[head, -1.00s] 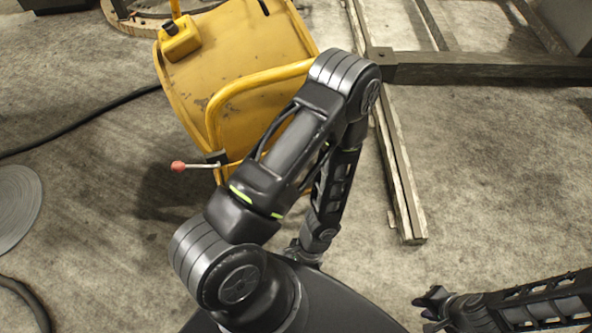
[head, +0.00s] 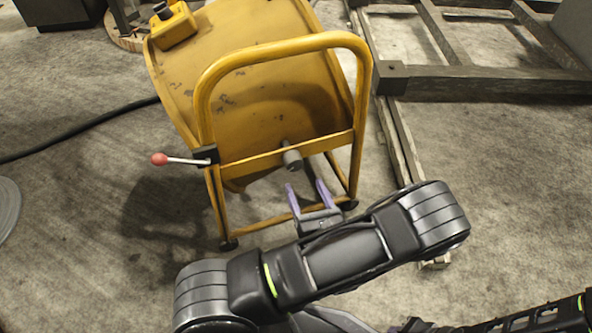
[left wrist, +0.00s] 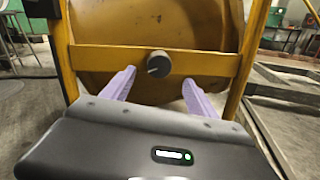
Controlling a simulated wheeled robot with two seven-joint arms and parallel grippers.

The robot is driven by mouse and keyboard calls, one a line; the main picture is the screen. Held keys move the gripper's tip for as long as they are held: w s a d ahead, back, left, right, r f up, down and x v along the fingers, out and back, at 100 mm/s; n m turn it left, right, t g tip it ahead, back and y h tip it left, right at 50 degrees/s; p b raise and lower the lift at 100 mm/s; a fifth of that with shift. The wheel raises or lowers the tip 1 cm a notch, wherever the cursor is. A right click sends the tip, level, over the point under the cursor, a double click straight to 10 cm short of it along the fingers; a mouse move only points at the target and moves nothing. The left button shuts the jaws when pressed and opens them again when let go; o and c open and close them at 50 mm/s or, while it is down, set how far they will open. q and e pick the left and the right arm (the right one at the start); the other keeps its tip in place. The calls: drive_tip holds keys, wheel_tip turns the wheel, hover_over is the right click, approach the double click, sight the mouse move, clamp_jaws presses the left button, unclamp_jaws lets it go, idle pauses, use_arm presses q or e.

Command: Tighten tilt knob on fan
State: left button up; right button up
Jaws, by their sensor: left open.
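The yellow drum fan (head: 255,95) stands in a tubular yellow frame. A grey cylindrical tilt knob (head: 291,157) sits on the frame's crossbar. It also shows in the left wrist view (left wrist: 159,64), just beyond and between my fingertips. My left gripper (head: 305,187) is open with its purple fingers pointing at the knob from the near side. The fingers are apart from the knob and nothing is between them. In the left wrist view my left gripper (left wrist: 157,82) shows both fingers spread. My right gripper cannot be made out; only part of the right arm shows at lower right in the head view.
A lever with a red ball (head: 159,159) sticks out left from the frame. A yellow control box (head: 172,27) is on the fan's top left. A black cable (head: 80,124) crosses the floor at left. Dark beams (head: 480,82) lie at right.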

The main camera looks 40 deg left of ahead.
sight(295, 166)
use_arm(q)
drive_tip(key=shift+a, duration=0.15)
drive_tip(key=b+x, duration=0.1)
drive_tip(key=x, duration=0.5)
drive_tip(key=shift+w+a+f, duration=0.1)
drive_tip(key=shift+w+a, duration=0.05)
drive_tip(key=shift+w+a+b, duration=0.3)
drive_tip(key=shift+w+a, duration=0.05)
drive_tip(key=shift+a, duration=0.15)
drive_tip(key=c, duration=1.4)
